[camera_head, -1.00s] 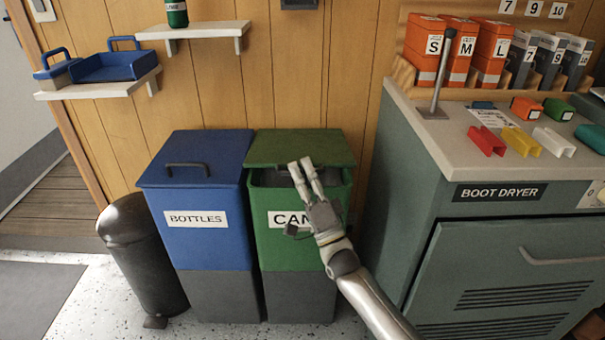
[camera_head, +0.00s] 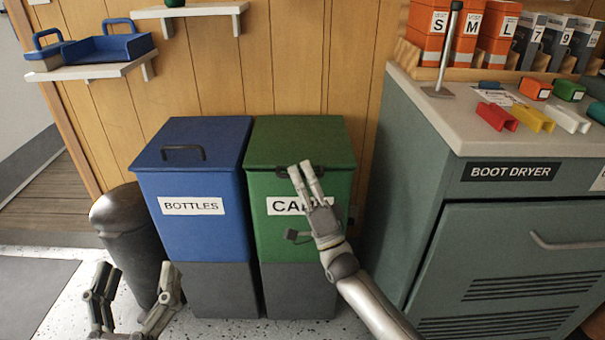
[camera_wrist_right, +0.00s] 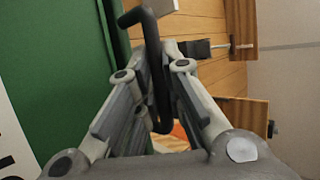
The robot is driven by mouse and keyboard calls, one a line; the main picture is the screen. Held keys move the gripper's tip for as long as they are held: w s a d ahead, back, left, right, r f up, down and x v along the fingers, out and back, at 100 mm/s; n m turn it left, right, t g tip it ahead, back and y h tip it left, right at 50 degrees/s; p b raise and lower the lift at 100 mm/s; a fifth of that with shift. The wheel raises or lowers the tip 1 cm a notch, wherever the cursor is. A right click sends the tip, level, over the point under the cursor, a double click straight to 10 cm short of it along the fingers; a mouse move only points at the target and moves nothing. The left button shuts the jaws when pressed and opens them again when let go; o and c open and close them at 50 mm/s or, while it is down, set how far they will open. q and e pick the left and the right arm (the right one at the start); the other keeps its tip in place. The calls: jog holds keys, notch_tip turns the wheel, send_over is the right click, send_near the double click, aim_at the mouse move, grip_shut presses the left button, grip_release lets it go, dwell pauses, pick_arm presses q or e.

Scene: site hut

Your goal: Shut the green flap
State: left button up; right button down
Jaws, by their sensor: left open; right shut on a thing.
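The green flap (camera_head: 300,138) is the lid of the green bin (camera_head: 292,240) labelled CANS. It lies down on the bin's top, with no opening visible at the front edge. My right gripper (camera_head: 306,166) is at the flap's front edge, shut on its dark handle. The right wrist view shows the handle (camera_wrist_right: 152,60) between the two fingers (camera_wrist_right: 155,75); the bin's green front (camera_wrist_right: 60,80) is at the left.
A blue bin (camera_head: 200,250) labelled BOTTLES, its lid down, stands directly left of the green bin. A dark pedal bin (camera_head: 125,225) is further left. The boot dryer cabinet (camera_head: 410,180) stands to the right. Floor shows in front at the left.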

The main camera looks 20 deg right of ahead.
jog(key=shift+f+b, duration=0.35)
jog(key=shift+f, duration=0.35)
pick_arm(q)
jog(key=r+t, duration=0.1)
jog(key=s+r, duration=0.1)
jog(key=r+t+h, duration=0.1)
jog(key=shift+s+r+t, duration=0.3)
jog(key=shift+s+r, duration=0.1)
pick_arm(e)
jog(key=shift+a+f, duration=0.1)
jog(key=shift+f, duration=0.2)
jog(key=c, duration=1.8)
grip_release()
jog(key=shift+c, duration=0.2)
jog(key=shift+s, duration=0.1)
jog(key=shift+r, duration=0.1)
jog(key=v, duration=1.2)
